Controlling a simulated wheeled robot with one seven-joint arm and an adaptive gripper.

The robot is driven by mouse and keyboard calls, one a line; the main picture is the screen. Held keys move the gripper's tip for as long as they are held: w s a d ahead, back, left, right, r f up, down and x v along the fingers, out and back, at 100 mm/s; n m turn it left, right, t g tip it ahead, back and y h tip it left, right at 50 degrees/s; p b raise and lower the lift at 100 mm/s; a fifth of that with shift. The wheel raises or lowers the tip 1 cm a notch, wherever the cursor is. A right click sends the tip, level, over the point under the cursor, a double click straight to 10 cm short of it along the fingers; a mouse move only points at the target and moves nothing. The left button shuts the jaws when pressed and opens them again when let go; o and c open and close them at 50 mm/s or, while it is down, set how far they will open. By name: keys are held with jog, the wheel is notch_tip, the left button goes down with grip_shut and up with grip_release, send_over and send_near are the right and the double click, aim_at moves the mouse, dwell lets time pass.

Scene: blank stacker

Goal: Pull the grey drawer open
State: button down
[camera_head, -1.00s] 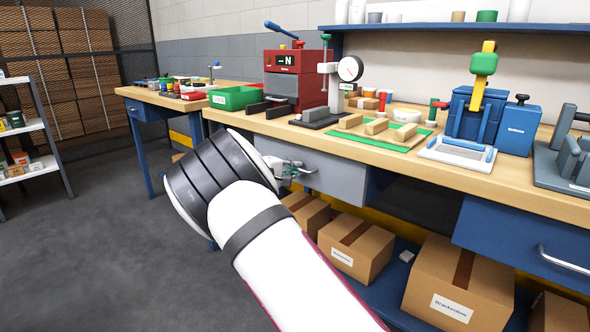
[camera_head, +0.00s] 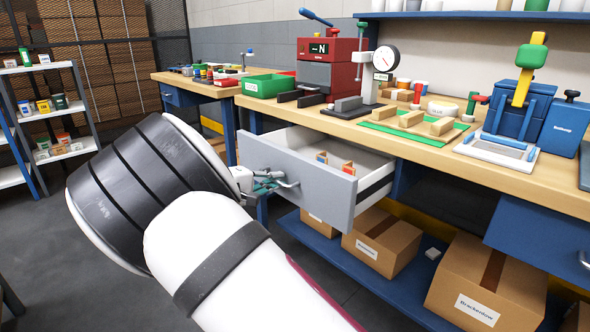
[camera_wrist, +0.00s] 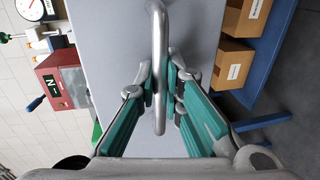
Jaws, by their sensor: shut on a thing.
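The grey drawer (camera_head: 316,192) under the wooden workbench stands pulled out in the head view. Its white inner walls show, with a few small coloured and wooden items (camera_head: 336,163) inside. My gripper (camera_head: 270,184) is at the left part of the drawer front, partly hidden by my arm. In the wrist view my gripper's teal fingers (camera_wrist: 163,88) are shut around the metal bar handle (camera_wrist: 158,40). The grey drawer front (camera_wrist: 104,60) fills the middle of the wrist view behind the handle.
The wooden bench top (camera_head: 372,135) holds a red machine (camera_head: 328,68), a green bin (camera_head: 268,86) and a dial gauge (camera_head: 384,62). Cardboard boxes (camera_head: 384,240) sit on the blue shelf below. A blue drawer (camera_head: 540,232) is at right. Grey floor (camera_head: 80,215) is open at left; a white shelf rack (camera_head: 55,110) stands there.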

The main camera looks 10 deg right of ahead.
jog(key=f+p+v, duration=0.1)
jog(key=v, duration=0.6)
jog(key=shift+f, duration=0.3)
jog(key=shift+a, duration=0.1)
jog(key=c, duration=2)
grip_release()
jog(key=shift+o, duration=0.2)
jog(key=shift+s+a, duration=0.1)
jog(key=v, duration=1.1)
jog(key=shift+s+a, duration=0.2)
jog(key=shift+a, duration=0.1)
jog(key=shift+r, duration=0.15)
